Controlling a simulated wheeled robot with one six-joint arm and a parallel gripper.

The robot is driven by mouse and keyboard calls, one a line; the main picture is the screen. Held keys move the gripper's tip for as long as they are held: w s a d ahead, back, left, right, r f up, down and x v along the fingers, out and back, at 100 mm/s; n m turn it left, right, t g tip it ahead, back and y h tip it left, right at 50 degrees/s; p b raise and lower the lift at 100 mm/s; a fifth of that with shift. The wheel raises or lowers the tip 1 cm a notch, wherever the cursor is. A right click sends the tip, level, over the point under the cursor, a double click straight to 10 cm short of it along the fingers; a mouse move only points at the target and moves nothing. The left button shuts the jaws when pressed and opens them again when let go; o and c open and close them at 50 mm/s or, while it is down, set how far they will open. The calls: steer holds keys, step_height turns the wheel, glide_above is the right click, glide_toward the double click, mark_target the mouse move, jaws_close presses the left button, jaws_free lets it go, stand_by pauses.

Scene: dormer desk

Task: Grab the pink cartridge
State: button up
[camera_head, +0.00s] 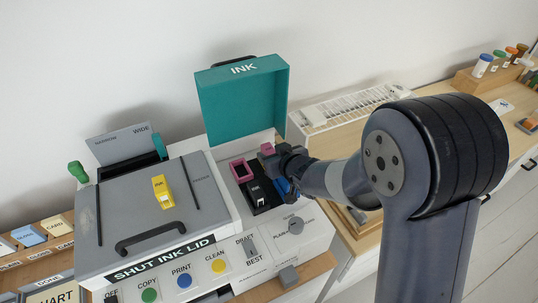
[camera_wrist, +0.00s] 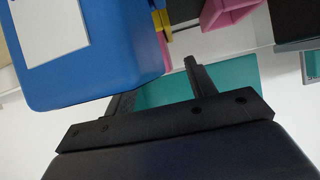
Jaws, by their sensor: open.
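My gripper (camera_head: 284,162) is over the right side of the open ink bay. It is open; its two dark fingers (camera_wrist: 160,85) show in the wrist view with nothing clearly between them. A small pink block (camera_head: 267,149), which looks like the pink cartridge, shows at the gripper's far left side; I cannot tell if they touch. A pink frame (camera_head: 242,170) stands left of it in the bay. A pink part (camera_wrist: 228,10) shows at the wrist view's top; I cannot tell which it is. A blue cartridge (camera_wrist: 85,50) fills the wrist view's upper left, partly covering one finger.
A black cartridge (camera_head: 257,195) sits in front of the pink frame. A yellow cartridge (camera_head: 162,192) lies on the grey printer lid (camera_head: 130,225). The raised teal ink lid (camera_head: 243,100) stands behind the bay. A white rack (camera_head: 345,108) is at the back right.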

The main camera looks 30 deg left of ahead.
steer(key=shift+x, duration=1)
steer(key=shift+c, duration=0.4)
steer(key=c, duration=1)
steer(key=shift+o, duration=0.2)
steer(key=shift+r, duration=0.1)
